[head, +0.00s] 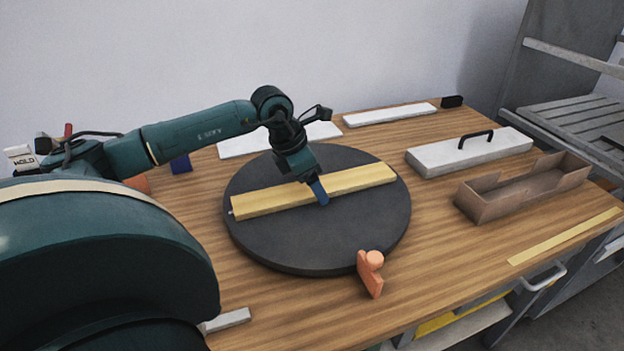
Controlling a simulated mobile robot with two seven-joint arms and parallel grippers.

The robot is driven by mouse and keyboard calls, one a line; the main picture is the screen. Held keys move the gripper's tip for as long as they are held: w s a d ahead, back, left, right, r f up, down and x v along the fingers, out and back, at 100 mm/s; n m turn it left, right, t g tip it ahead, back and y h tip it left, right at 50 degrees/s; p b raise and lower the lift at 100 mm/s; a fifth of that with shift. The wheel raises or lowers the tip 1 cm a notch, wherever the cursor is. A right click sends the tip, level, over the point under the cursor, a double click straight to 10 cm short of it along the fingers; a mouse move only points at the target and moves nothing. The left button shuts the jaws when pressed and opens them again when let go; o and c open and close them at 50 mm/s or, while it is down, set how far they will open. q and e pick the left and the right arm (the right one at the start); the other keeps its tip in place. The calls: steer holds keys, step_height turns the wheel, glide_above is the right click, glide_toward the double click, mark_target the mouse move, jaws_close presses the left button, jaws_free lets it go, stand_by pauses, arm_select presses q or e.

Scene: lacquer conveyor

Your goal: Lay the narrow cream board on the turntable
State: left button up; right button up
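A narrow cream-yellow board (362,181) lies across the dark round turntable (300,245), running from lower left to upper right. It looks flat on the disc or very close above it; I cannot tell whether there is a gap. My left gripper (319,190) is over the middle of the board, pointing down. One blue finger shows against the board's near side. The other finger is hidden, so I cannot tell whether the gripper grips the board or stands open around it. My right gripper is not in view.
An orange stop (370,275) stands at the turntable's front edge. White boards (390,115) lie behind it. A pale block with a black handle (440,156) and a brown open tray (485,208) are at the right. A thin yellow strip (565,237) lies near the front right edge.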

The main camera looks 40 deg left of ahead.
arm_select(q)
steer(key=shift+r, duration=0.25)
steer(key=shift+s+a+r, duration=0.1)
steer(key=shift+a+r, duration=0.05)
steer(key=shift+r, duration=0.15)
steer(key=v, duration=1.1)
